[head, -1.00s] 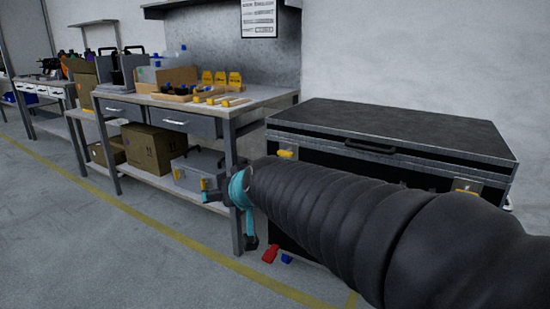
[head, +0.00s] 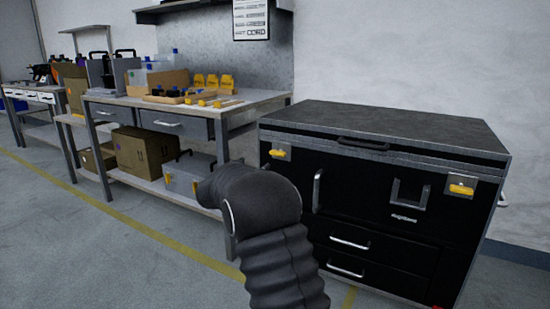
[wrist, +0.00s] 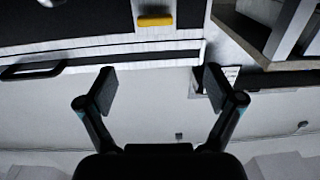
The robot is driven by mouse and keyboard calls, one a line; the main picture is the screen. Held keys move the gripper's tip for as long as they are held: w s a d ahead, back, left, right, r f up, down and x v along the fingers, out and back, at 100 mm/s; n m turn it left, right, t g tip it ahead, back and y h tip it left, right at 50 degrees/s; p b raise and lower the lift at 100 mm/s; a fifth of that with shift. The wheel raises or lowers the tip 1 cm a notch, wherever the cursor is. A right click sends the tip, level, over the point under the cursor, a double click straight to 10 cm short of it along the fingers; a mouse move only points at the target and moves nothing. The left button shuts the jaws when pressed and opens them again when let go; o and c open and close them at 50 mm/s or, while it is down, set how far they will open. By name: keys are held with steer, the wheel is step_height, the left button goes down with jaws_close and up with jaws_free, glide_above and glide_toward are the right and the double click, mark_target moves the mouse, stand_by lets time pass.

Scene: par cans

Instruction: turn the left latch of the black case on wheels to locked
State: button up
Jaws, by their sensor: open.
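The black case (head: 400,215) stands at the right in the head view, with a grey-edged lid and a lid handle (head: 363,144). Its left latch (head: 279,153) is a yellow bar on a metal plate at the upper left of the front, lying roughly level. The yellow bar also shows in the wrist view (wrist: 155,20), top centre, beyond and between my fingertips. My gripper (wrist: 158,90) is open and empty, apart from the latch. In the head view my own arm hides the gripper. The case's wheels are not visible.
The right latch (head: 462,189) is also yellow. A workbench (head: 262,97) with boxes and yellow items stands left of the case, close to its left side. A grey case (head: 183,178) sits on its lower shelf. The floor at front left (head: 80,240) is clear.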

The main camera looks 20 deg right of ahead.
mark_target(276, 154)
steer(key=shift+g, duration=0.3)
steer(key=x, duration=1.4)
steer(key=shift+s+d+f, duration=0.1)
steer(key=shift+d+f, duration=0.1)
steer(key=c, duration=1.1)
